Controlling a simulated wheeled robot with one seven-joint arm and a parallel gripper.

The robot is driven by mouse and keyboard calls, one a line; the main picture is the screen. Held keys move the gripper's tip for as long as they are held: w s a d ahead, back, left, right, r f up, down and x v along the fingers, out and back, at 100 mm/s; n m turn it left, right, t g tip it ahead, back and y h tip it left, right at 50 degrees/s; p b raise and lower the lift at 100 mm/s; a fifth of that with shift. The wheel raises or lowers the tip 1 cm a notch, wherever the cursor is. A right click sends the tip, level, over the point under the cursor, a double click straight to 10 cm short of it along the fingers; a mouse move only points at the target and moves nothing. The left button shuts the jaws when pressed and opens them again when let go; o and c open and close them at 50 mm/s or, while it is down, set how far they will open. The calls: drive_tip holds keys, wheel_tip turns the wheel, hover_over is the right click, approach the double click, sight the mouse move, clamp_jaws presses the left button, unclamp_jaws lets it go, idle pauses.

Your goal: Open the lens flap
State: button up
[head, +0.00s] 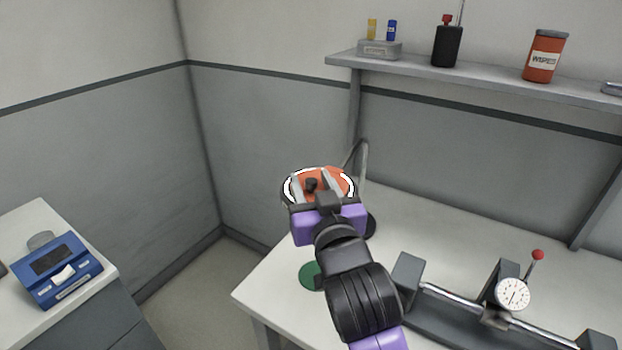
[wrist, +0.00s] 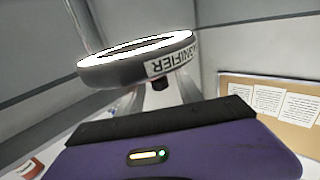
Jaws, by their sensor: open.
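The magnifier is a round head with a glowing white ring (head: 348,187); an orange flap (head: 337,174) fills its middle. A small dark knob (head: 311,184) shows on the flap. In the wrist view the magnifier's grey rim (wrist: 120,75) carries upside-down lettering, and a dark knob (wrist: 160,83) shows just below the rim. My gripper (head: 313,178) is open, its two grey fingers on either side of the knob in the head view. I cannot tell whether they touch it. My gripper's fingers (wrist: 168,92) partly pass out of sight behind the rim in the wrist view.
The magnifier's arm (head: 362,160) rises behind it from the white bench (head: 440,240). A green disc (head: 310,275) lies below my arm. A dial-gauge stand (head: 512,294) is at right. A shelf (head: 480,80) holds bottles above. A blue device (head: 58,270) sits on the left counter.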

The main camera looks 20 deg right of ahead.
drive_tip(key=shift+w, duration=0.3)
clamp_jaws()
idle(1.3)
